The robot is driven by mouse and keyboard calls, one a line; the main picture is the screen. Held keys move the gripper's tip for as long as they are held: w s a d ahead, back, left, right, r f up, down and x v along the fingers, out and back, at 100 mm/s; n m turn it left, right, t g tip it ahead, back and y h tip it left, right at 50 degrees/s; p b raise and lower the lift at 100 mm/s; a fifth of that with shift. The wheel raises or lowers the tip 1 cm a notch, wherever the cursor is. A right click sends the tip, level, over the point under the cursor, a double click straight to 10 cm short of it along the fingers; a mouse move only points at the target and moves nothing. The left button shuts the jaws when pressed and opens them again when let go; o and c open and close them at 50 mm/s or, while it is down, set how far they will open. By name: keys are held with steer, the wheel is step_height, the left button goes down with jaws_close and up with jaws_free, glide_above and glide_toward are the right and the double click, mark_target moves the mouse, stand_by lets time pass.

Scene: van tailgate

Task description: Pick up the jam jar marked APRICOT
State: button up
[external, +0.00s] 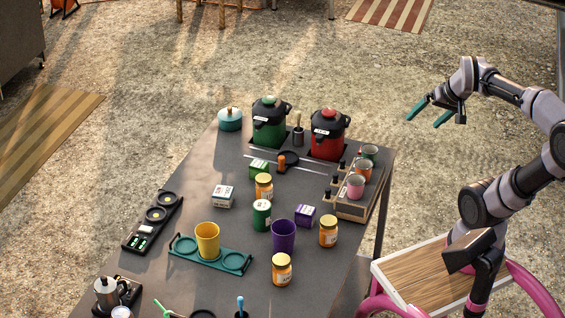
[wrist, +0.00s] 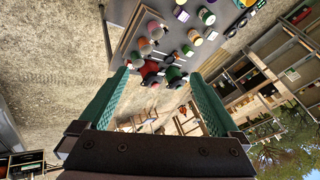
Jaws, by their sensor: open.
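Three orange jam jars with yellow-orange lids stand upright on the dark table: one jar (external: 264,187) mid-table, one jar (external: 328,231) to the right, and one jar (external: 282,269) nearer the front. Their labels are too small to read, so I cannot tell which is APRICOT. My gripper (external: 425,118) is open and empty, raised to the right of the table's far end, well apart from the jars. In the wrist view its two green fingers (wrist: 158,75) are spread with nothing between them.
The table (external: 150,270) also holds a green cooker (external: 270,125), a red cooker (external: 328,137), a cup rack (external: 358,208), a purple cup (external: 283,236), a green can (external: 261,216), a purple box (external: 305,216) and a yellow cup (external: 207,240) on a teal tray (external: 210,262).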

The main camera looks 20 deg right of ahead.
steer(key=a+f+m+g+y, duration=0.2)
steer(key=a+f+g+y, duration=0.6)
steer(key=a, duration=0.6)
steer(key=a+f+m+g+y, duration=0.1)
steer(key=a+f+g+y, duration=0.4)
steer(key=a+f, duration=0.7)
steer(key=w+a+f+m+t+y, duration=0.3)
steer(key=a+f+m+t+y, duration=0.1)
steer(key=a+f+m+t, duration=0.3)
steer(key=m+t+h, duration=0.2)
steer(key=m+t, duration=0.3)
steer(key=m, duration=0.2)
glide_toward(281, 273)
steer(key=w, duration=0.1)
steer(key=w+a+r, duration=0.1)
steer(key=shift+w+a+r, duration=0.15)
steer(key=shift+w+a, duration=0.05)
steer(key=shift+w, duration=0.05)
steer(key=shift+a+f, duration=0.2)
steer(key=shift+f, duration=0.05)
steer(key=x, duration=1)
steer(key=shift+w+a+f, duration=0.1)
steer(key=shift+w, duration=0.15)
